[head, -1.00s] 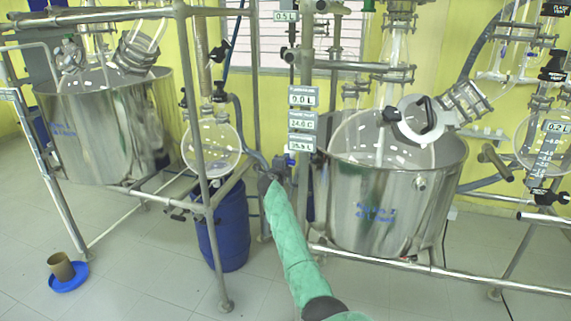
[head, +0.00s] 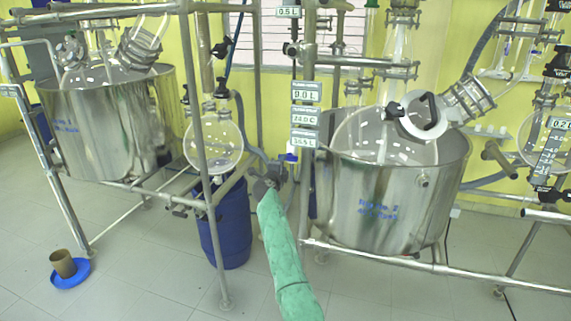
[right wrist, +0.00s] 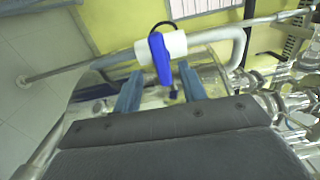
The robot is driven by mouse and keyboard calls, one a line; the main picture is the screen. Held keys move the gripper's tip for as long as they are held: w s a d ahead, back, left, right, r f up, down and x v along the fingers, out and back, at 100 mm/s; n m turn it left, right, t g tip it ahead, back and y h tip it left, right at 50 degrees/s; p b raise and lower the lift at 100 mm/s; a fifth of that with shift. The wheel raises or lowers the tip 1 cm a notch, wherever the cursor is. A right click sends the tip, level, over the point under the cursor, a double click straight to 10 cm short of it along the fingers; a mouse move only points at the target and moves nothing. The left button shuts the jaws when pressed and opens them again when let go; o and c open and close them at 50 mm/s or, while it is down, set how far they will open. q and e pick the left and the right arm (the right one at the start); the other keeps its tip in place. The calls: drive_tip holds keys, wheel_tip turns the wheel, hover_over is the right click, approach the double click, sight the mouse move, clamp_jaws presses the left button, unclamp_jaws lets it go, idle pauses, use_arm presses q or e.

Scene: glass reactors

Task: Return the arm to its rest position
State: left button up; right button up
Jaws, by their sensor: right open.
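My right arm, in a green sleeve, reaches up the middle of the head view. My right gripper (head: 265,184) is at its end, left of the right reactor and close to the frame's pipes. In the right wrist view my right gripper (right wrist: 161,88) is open, its two blue fingers apart with nothing held between them. A blue valve handle (right wrist: 160,58) on a white pipe fitting shows just past the fingertips, between them in the picture. I cannot tell the exact gap. The handle also shows in the head view (head: 291,157). My left gripper is not in view.
A steel reactor vessel (head: 395,205) stands right of the arm, another (head: 105,125) at the left. A metal post (head: 207,160), a round glass flask (head: 222,145) and a blue drum (head: 230,228) are left of the gripper. A brown cup (head: 62,263) stands on a blue dish (head: 80,277).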

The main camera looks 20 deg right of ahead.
drive_tip(key=shift+v, duration=0.85)
